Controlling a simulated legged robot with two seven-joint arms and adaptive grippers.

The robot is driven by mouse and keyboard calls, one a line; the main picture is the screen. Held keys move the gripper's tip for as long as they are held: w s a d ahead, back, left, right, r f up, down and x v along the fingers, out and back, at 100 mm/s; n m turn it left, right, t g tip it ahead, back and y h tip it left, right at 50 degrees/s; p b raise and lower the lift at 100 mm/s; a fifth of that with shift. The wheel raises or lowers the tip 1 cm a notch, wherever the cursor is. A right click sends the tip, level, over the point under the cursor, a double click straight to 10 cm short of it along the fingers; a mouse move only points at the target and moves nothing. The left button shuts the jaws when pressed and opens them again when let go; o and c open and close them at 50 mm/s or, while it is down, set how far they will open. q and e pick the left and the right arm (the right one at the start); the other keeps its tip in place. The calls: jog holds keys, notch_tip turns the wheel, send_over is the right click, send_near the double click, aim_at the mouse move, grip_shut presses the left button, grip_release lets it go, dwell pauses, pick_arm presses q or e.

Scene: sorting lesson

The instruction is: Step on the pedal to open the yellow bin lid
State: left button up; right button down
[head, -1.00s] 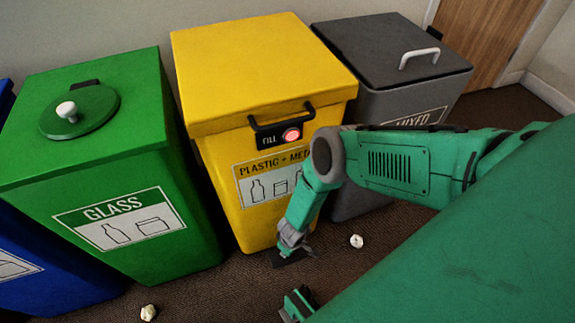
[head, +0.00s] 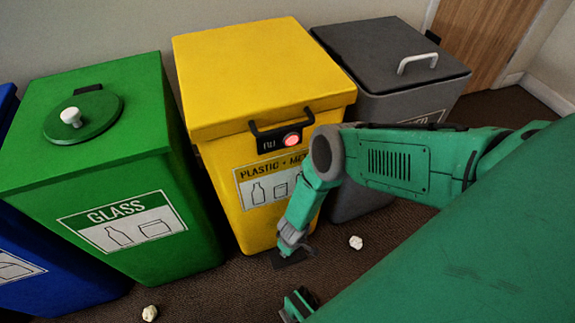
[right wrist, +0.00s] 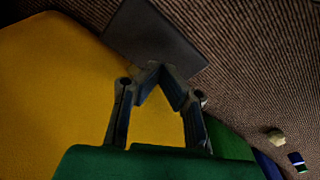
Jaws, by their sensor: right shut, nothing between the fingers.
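The yellow bin (head: 225,175) stands in the middle of the head view, with its lid (head: 260,70) down. A black handle and a lit red light (head: 292,139) are on its front. The dark flat pedal (head: 291,261) lies at the foot of the bin; it also shows in the right wrist view (right wrist: 150,35). My right gripper (head: 292,248) points down right at the pedal. Its fingers (right wrist: 157,68) are shut and empty, with the tips over the pedal's edge in the right wrist view. I cannot tell whether they touch it.
A green glass bin (head: 110,170) and a blue bin (head: 45,275) stand to the left. A grey mixed bin (head: 395,60) stands to the right. Crumpled white scraps lie on the brown carpet (head: 356,242) and (head: 149,313). Carpet in front of the bins is mostly clear.

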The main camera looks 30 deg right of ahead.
pick_arm(q)
notch_tip(320, 180, up, 6)
jog(key=p, duration=0.5)
pick_arm(e)
notch_tip(320, 180, up, 7)
jog(key=shift+r, duration=0.2)
jog(key=shift+s, duration=0.1)
dwell(0.7)
